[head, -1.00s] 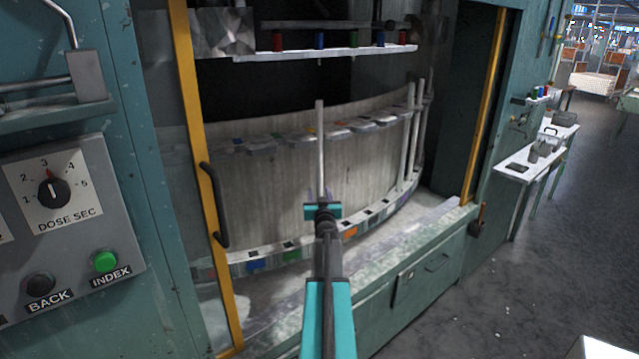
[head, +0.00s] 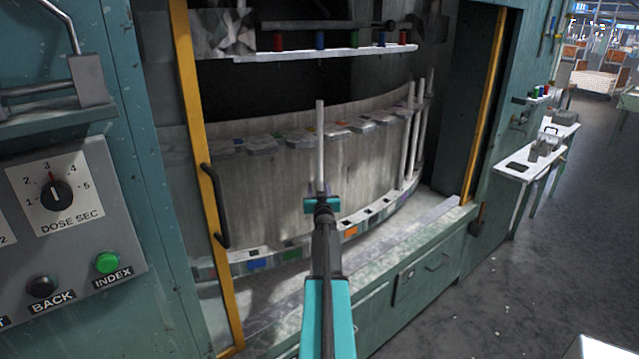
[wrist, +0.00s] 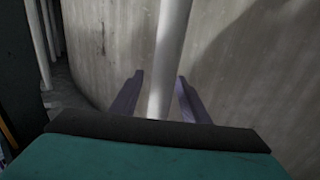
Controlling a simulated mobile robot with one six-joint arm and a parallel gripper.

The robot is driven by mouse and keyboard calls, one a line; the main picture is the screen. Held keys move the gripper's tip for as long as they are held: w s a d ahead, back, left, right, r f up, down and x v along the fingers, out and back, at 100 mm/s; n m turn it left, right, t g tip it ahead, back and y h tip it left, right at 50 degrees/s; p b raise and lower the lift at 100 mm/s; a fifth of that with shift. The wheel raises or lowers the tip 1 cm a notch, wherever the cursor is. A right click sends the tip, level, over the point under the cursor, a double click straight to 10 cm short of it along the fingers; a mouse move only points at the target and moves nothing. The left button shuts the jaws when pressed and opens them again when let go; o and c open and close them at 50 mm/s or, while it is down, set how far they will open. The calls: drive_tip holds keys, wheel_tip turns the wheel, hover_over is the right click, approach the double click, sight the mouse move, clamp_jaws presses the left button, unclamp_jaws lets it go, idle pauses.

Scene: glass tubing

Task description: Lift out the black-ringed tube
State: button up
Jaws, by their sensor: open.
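An upright pale tube (head: 320,140) stands in the curved rack inside the cabinet, and it also shows in the wrist view (wrist: 168,60). My gripper (head: 321,190) is low on this tube in the head view. In the wrist view my gripper (wrist: 160,88) is open, with one purple finger on each side of the tube and gaps visible beside it. The tube's lower end is hidden behind my gripper. No black ring can be made out on it. Several more pale tubes (head: 408,135) stand at the rack's right end; no ring is clear on those either.
A curved grey wall (head: 260,190) stands close behind the tube. A white shelf (head: 330,52) crosses above. Yellow door posts (head: 203,150) frame the opening, with a black handle (head: 214,205) at left. A control panel (head: 60,220) is at the far left.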

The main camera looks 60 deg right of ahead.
sight(319, 172)
clamp_jaws()
drive_tip(key=shift+r, duration=0.2)
drive_tip(key=shift+r, duration=0.5)
wheel_tip(319, 172, up, 6)
drive_tip(key=p, duration=0.2)
drive_tip(key=shift+p, duration=0.4)
drive_tip(key=s+a, duration=0.2)
drive_tip(key=s, duration=0.6)
drive_tip(key=s+a+p, duration=0.1)
drive_tip(key=s+a, duration=0.2)
drive_tip(key=s, duration=0.6)
drive_tip(key=shift+a+f, duration=0.2)
drive_tip(key=shift+a, duration=0.15)
